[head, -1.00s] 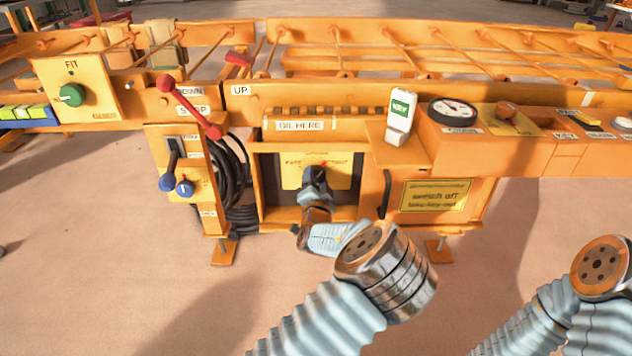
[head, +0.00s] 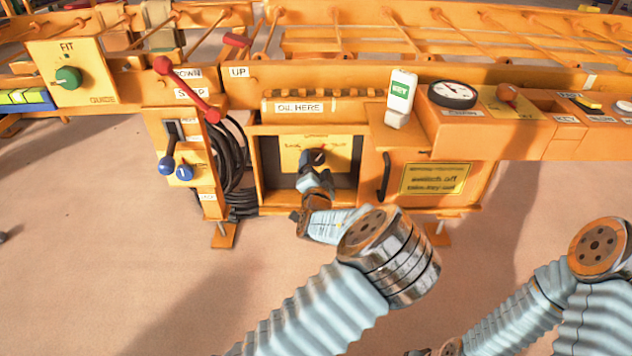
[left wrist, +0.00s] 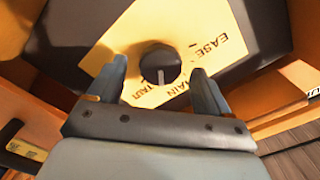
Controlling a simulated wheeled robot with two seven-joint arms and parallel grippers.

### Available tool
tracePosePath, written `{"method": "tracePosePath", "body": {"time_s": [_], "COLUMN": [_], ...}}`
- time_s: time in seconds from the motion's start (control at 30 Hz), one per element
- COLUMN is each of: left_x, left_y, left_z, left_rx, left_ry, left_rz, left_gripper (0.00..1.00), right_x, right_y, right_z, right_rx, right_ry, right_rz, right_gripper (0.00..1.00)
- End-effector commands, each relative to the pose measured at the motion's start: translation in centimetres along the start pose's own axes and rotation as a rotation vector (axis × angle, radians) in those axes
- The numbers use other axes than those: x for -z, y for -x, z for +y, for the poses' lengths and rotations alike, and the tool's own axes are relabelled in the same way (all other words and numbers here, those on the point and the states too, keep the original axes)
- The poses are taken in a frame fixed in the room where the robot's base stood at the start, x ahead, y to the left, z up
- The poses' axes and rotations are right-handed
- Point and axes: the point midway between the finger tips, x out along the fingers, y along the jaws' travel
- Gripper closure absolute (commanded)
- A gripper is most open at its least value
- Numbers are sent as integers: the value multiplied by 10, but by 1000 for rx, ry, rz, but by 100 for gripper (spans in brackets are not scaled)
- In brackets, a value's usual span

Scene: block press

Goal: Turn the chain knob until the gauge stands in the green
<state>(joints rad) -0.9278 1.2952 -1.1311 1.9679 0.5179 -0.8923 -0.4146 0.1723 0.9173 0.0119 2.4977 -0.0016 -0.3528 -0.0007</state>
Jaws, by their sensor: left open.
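The chain knob (left wrist: 160,65) is dark and round with a pale pointer line. It sits on a yellow plate (left wrist: 110,72) lettered EASE, CHAIN and TAUT, inside an open bay of the orange frame. My left gripper (left wrist: 158,75) is open, one finger on each side of the knob in the left wrist view; I cannot tell whether they touch it. In the head view my left gripper (head: 317,160) reaches into the bay and mostly hides the knob. The round gauge (head: 453,93) has a white face on the bench top; its needle is too small to read surely. My right gripper is out of view.
The bay's orange side walls and lower edge (head: 310,205) surround my left wrist. A black handle (head: 385,178) is on the door to the right. Black hoses (head: 235,165), a red-ended lever (head: 188,90) and blue knobs (head: 184,173) are on the left. Open floor lies in front.

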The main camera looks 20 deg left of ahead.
Motion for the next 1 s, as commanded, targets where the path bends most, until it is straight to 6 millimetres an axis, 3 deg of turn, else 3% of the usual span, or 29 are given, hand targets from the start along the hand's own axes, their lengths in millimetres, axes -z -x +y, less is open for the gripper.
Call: {"method": "tracePosePath", "body": {"time_s": [0.3,0.5,0.7,1.0], "left_x": [1,1,0,0], "left_y": [76,111,124,124], "left_z": [-1,0,0,0], "left_rx": [-2,-3,-1,-1], "left_ry": [-1,-1,-1,-1], "left_rz": [-1,0,-1,-1], "left_gripper": [21,21,21,21], "right_x": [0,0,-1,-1], "right_y": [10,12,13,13], "right_z": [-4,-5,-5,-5], "right_rx": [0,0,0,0], "right_ry": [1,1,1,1], "right_rz": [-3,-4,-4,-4], "right_gripper": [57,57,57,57]}}
